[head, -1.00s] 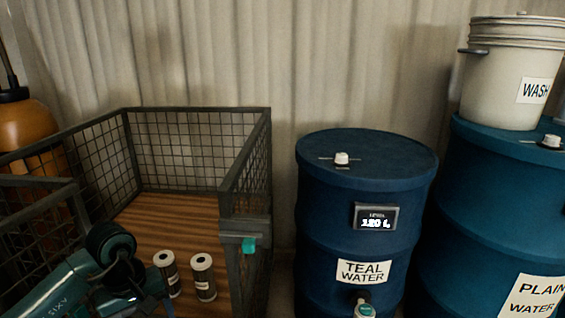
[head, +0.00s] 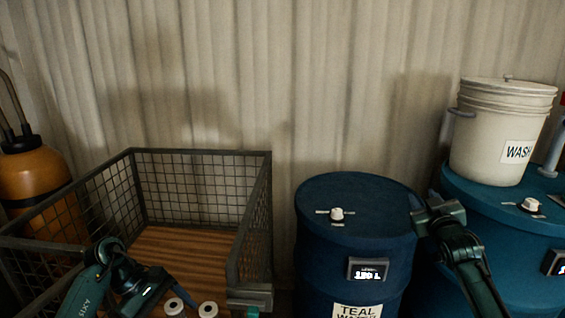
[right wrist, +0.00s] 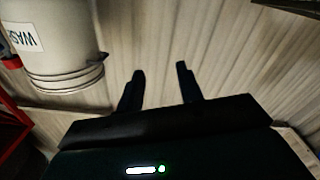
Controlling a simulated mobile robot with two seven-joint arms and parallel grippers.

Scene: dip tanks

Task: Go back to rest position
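My right arm comes in from the lower right in the head view. Its gripper (head: 428,208) is raised in front of the teal water drum and the drum to its right. In the right wrist view the two dark fingers (right wrist: 160,78) stand apart with nothing between them, so it is open and empty. My left arm is at the lower left, over the mesh cage. Its gripper end (head: 165,292) is dark and partly cut off by the frame, and its fingers cannot be made out.
Another blue drum (head: 520,265) bears the wash bucket (head: 500,130). An orange tank (head: 32,172) stands left. A corrugated wall closes the back.

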